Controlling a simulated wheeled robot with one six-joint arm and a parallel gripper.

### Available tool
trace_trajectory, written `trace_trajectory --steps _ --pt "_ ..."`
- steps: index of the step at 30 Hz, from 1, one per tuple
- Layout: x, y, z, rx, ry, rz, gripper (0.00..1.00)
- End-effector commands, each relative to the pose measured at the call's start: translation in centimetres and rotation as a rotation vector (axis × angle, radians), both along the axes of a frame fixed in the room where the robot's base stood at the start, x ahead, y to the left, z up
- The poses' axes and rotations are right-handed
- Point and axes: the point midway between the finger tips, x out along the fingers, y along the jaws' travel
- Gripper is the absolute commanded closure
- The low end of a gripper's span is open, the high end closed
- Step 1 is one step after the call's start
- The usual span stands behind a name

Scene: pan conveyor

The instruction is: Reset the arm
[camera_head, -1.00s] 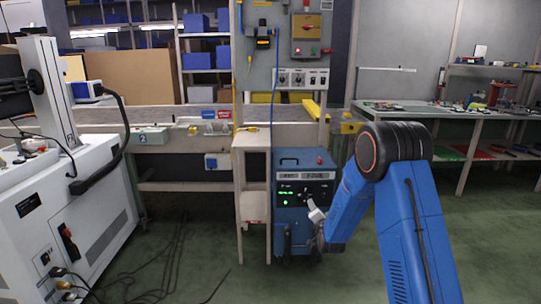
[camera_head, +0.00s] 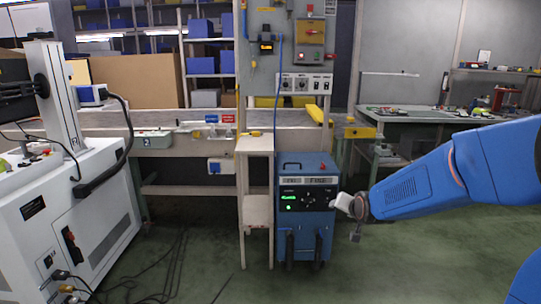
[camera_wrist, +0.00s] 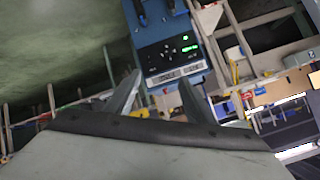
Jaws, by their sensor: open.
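My blue arm reaches in from the right in the head view. My gripper (camera_head: 352,215) is at its end, small, beside the right edge of the blue machine (camera_head: 304,225). In the wrist view my gripper (camera_wrist: 160,95) shows as two separated grey fingers, open with nothing between them. The same blue machine (camera_wrist: 165,40), with its black panel and green lights, appears tilted beyond the fingertips. I cannot tell whether the gripper touches it.
A white machine (camera_head: 70,215) stands at left with cables on the floor. A conveyor (camera_head: 190,122) runs behind, with a control panel (camera_head: 290,45) above the blue machine. A workbench (camera_head: 425,112) is at back right. Green floor (camera_head: 400,260) lies open below my arm.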

Motion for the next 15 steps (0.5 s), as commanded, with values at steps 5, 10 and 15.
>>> trace_trajectory --steps 5,10,15 --pt "-5.5 -0.7 1.8 -0.060 0.073 0.040 0.51" --pt "-10.9 -1.2 2.8 -0.117 0.150 0.085 0.51" --pt "-16.6 -1.8 3.4 -0.170 0.226 0.130 0.51"
